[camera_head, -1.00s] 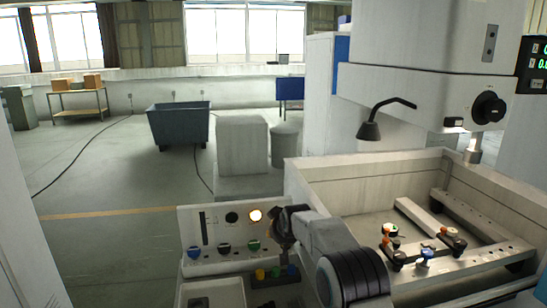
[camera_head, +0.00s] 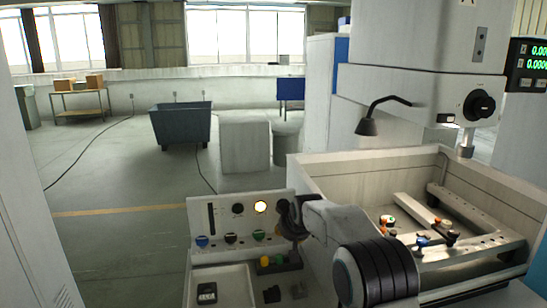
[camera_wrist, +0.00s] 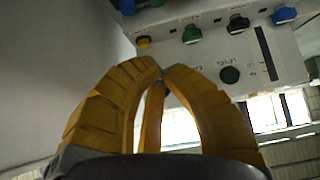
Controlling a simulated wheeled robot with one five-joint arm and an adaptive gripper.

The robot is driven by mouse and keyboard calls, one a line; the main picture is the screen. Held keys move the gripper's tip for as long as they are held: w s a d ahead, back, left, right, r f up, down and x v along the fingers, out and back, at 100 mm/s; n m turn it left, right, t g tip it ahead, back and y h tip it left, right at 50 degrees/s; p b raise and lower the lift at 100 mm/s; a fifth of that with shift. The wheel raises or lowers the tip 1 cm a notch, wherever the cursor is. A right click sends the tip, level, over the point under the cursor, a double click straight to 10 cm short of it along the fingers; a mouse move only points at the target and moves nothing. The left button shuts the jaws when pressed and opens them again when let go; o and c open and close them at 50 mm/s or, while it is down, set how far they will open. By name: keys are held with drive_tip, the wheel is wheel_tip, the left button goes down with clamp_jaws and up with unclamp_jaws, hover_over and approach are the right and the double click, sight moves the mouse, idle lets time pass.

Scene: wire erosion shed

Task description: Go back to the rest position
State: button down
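My gripper (camera_wrist: 160,68) has ridged yellow fingers that curve together, and their tips meet with nothing visible between them. In the wrist view it points up toward a light control panel (camera_wrist: 205,50) with coloured knobs. In the head view my gripper (camera_head: 290,218) shows as a dark shape at the right edge of the control panel (camera_head: 222,218), above its lower ledge. Its fingertips are hard to make out there. My arm reaches in from the lower right. I cannot tell from these views whether the gripper touches the panel.
A lit round lamp (camera_head: 261,207) glows on the panel. A machine basin (camera_head: 370,165) with clamps and rails lies right of my arm, under a machine head (camera_head: 420,95) and black lamp (camera_head: 366,127). A dark bin (camera_head: 180,124) stands farther back. Open floor (camera_head: 120,235) lies left.

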drive_tip(key=s+d+r+g, duration=0.1)
drive_tip(key=s+d+r, duration=0.2)
drive_tip(key=s, duration=0.5)
drive_tip(key=s+d+r+m+h, duration=0.1)
drive_tip(key=s+d+r, duration=0.15)
drive_tip(key=s, duration=0.45)
drive_tip(key=s+d+r+g, duration=0.1)
drive_tip(key=s+d+r, duration=0.25)
drive_tip(key=s, duration=0.45)
drive_tip(key=s+d+f+g, duration=0.1)
drive_tip(key=s+d+f, duration=0.1)
drive_tip(key=s, duration=1)
drive_tip(key=s+d+f+m+g, duration=0.1)
drive_tip(key=s+f, duration=0.3)
drive_tip(key=s, duration=0.8)
drive_tip(key=shift+s+d+f+h, duration=0.3)
drive_tip(key=shift+d+f, duration=0.1)
drive_tip(key=shift+d, duration=0.25)
drive_tip(key=shift+d, duration=0.1)
